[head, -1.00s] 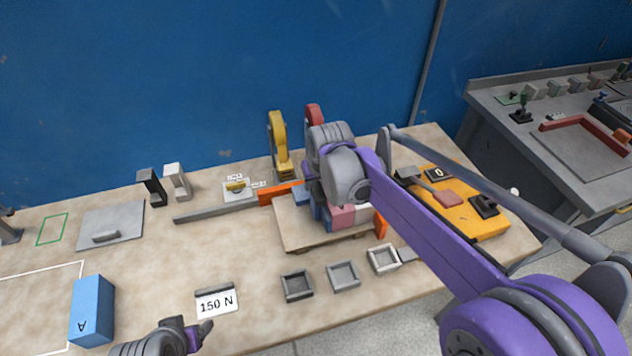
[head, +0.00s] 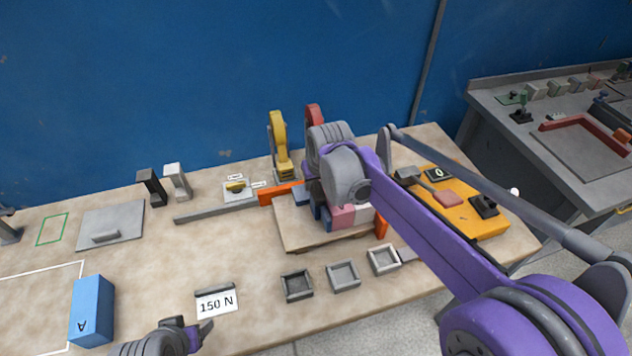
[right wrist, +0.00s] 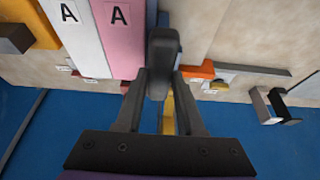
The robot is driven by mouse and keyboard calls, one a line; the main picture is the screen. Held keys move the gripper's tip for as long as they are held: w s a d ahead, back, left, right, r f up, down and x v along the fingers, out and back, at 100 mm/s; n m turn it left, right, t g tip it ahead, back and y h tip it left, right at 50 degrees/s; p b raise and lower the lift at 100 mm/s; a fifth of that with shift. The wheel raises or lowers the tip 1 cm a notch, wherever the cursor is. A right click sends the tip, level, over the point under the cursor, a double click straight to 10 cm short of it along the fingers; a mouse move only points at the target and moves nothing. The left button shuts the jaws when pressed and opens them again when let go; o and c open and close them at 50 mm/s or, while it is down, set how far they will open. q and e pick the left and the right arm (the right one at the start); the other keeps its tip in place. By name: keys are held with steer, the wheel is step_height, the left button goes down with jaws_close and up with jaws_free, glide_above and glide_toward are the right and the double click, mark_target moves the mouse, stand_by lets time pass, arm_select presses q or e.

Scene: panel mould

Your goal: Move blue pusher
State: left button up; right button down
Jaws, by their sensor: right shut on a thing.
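My right gripper (right wrist: 163,78) is shut on a dark grey rounded handle (right wrist: 164,48) in the right wrist view. In the head view its fingers (head: 315,190) are partly hidden by my wrist, over the wooden mould (head: 290,232). A blue piece (head: 301,196) shows at the mould's left side, beside the fingers. I cannot tell whether the handle belongs to it. A pink block (right wrist: 121,40) and a white block (right wrist: 76,38), each marked A, lie side by side next to the handle. My left gripper (head: 200,331) is at the bottom edge; its jaw opening is unclear.
A yellow clamp (head: 279,145) and a red clamp (head: 314,118) stand behind the mould. Orange stops (head: 280,193) edge it. Several small grey trays (head: 343,275) are in front.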

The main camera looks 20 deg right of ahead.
steer(key=shift+a, duration=0.1)
steer(key=a, duration=2.5)
steer(key=shift+s+a, duration=0.15)
steer(key=shift+s, duration=0.3)
steer(key=c, duration=0.5)
jaws_free()
steer(key=shift+a, duration=0.2)
steer(key=shift+d, duration=0.1)
steer(key=v, duration=1.1)
steer(key=shift+p, duration=0.4)
steer(key=shift+f, duration=0.1)
